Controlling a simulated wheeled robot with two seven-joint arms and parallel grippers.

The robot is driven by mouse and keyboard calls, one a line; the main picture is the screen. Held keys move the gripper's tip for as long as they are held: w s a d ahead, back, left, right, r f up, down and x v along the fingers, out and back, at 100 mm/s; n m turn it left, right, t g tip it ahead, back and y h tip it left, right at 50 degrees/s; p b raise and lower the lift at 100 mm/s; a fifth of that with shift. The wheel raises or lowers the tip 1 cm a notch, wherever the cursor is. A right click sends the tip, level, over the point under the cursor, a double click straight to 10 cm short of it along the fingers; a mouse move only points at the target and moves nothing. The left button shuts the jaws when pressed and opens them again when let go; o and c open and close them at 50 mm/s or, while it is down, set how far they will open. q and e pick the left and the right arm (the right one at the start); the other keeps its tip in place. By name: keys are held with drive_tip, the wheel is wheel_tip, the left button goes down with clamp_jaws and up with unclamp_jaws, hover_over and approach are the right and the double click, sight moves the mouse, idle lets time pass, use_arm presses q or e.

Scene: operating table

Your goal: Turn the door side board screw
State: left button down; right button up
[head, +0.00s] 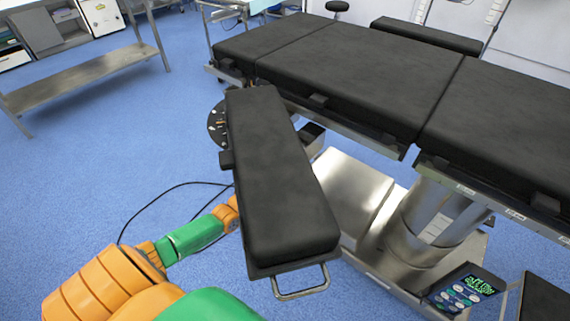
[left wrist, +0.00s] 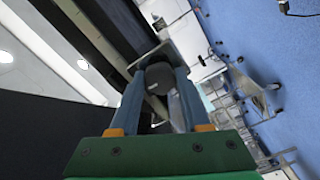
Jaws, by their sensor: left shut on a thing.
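The side board (head: 278,175) is a long black padded arm board, angled out from the operating table toward me, with a metal loop at its near end. In the head view my left arm reaches in from the lower left to the board's left side, and its gripper is hidden behind the board. In the left wrist view the two blue-green fingers of my left gripper (left wrist: 160,78) are closed on the sides of a dark rounded screw knob (left wrist: 159,72). The screw is hidden in the head view. My right gripper is not in view.
The black operating table (head: 370,75) runs across the back right on a metal column (head: 430,220). A control pad (head: 465,290) is at the lower right. A dark cable (head: 150,205) curves beside my arm. A metal bench (head: 85,70) stands at the far left; blue floor between is clear.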

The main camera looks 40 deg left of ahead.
use_arm(q)
drive_tip(key=shift+n, duration=0.5)
drive_tip(key=shift+c, duration=1.8)
unclamp_jaws()
drive_tip(key=s+p, duration=0.1)
drive_tip(key=s, duration=0.6)
drive_tip(key=shift+a, duration=0.25)
